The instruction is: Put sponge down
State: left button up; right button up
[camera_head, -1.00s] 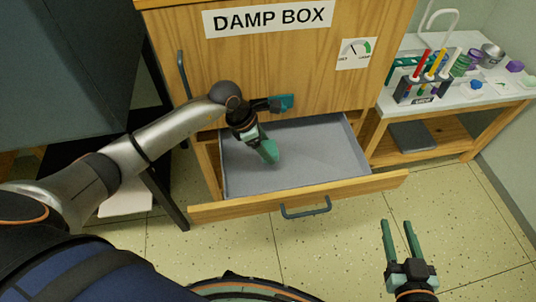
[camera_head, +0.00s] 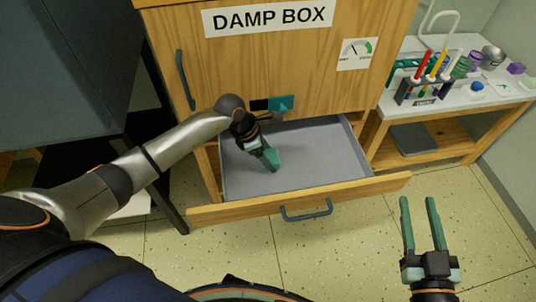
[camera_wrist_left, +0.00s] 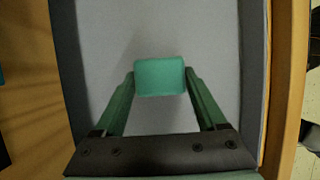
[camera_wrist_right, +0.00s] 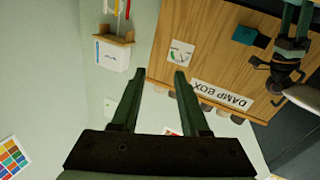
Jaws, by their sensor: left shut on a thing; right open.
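The sponge (camera_wrist_left: 160,77) is a small teal block. In the left wrist view it sits between the fingertips of my left gripper (camera_wrist_left: 160,82), which is shut on it. In the head view my left gripper (camera_head: 268,160) points down over the open grey-lined drawer (camera_head: 310,173) of the damp box. The sponge is hard to make out from the green fingers there. I cannot tell whether it touches the drawer floor. My right gripper (camera_head: 424,228) is open and empty over the floor at the right; its spread fingers also show in the right wrist view (camera_wrist_right: 160,82).
The wooden damp box (camera_head: 265,75) stands above the drawer, with a dark handle (camera_head: 306,210) on the drawer front. A side table (camera_head: 455,95) at the right holds a rack of coloured tubes (camera_head: 422,88) and small jars. The tiled floor in front is clear.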

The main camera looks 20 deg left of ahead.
aim_at(269, 155)
jog(key=shift+r, duration=0.15)
pick_arm(q)
jog(key=o, duration=1.1)
jog(key=shift+f, duration=0.1)
pick_arm(e)
jog(key=shift+r, duration=0.2)
pick_arm(q)
jog(key=shift+o, duration=0.2)
jog(key=p+v, duration=0.1)
jog(key=v, duration=0.4)
jog(key=shift+w, duration=0.1)
jog(key=p+v, duration=0.1)
jog(key=v, duration=0.6)
jog(key=shift+p, duration=0.4)
pick_arm(e)
jog(key=s+f+m+g+h, duration=0.1)
jog(key=s+f+g, duration=0.1)
jog(key=f, duration=0.5)
jog(key=s+f+m+g+h, duration=0.1)
jog(key=s+f+g, duration=0.2)
jog(key=f, duration=0.5)
jog(key=shift+s+f+g, duration=0.2)
jog(key=shift+s+g, duration=0.05)
jog(key=shift+g, duration=0.55)
